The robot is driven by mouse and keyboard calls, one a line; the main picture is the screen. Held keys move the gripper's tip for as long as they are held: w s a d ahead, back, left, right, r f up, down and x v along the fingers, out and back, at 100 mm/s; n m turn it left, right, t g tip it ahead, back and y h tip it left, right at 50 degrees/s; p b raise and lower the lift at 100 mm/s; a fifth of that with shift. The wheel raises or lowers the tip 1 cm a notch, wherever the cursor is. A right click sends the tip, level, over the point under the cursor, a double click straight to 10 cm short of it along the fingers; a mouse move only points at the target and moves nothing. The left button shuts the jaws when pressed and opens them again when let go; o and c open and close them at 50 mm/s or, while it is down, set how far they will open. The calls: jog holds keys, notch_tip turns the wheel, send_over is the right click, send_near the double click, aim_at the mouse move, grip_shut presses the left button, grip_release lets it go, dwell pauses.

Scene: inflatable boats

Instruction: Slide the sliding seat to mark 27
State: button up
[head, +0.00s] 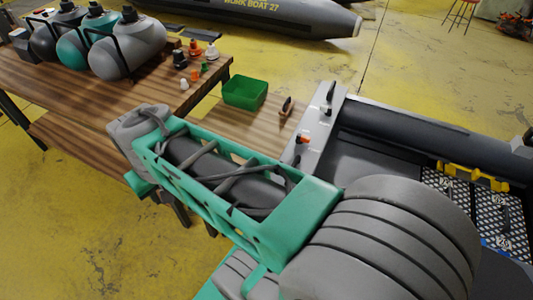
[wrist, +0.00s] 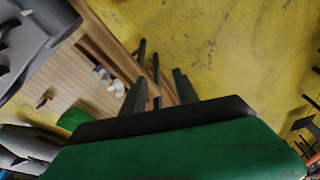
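No whole seat can be made out in either view. In the head view a yellow notched piece (head: 472,177) lies along the inside of the dark inflatable boat (head: 405,125) at right; I cannot tell if it belongs to the sliding seat. Small numbered tags (head: 447,184) sit on the patterned floor panel below it, too small to read surely. My arm covers part of the boat. My gripper (wrist: 159,76) shows in the wrist view with two dark fingers apart and nothing between them. It points toward the wooden table and yellow floor, away from the boat's floor panel.
A pale board (head: 318,125) with small fittings stands at the boat's near end. Another boat (head: 270,15) lies behind. Yellow floor between is clear.

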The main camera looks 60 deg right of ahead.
jog(key=s+d+m+g+h+p, duration=0.15)
jog(key=d+m, duration=0.45)
jog(key=d, duration=1)
jog(key=m+g+y+p, duration=0.2)
jog(key=m+g, duration=0.2)
jog(key=m, duration=0.4)
send_near(293, 164)
jog(key=shift+t, duration=0.25)
jog(key=f, duration=0.2)
jog(key=s+f, duration=0.1)
jog(key=f, duration=0.2)
jog(key=s+f, duration=0.1)
jog(key=f, duration=0.1)
jog(key=shift+f, duration=0.5)
jog(key=shift+c, duration=0.4)
grip_shut()
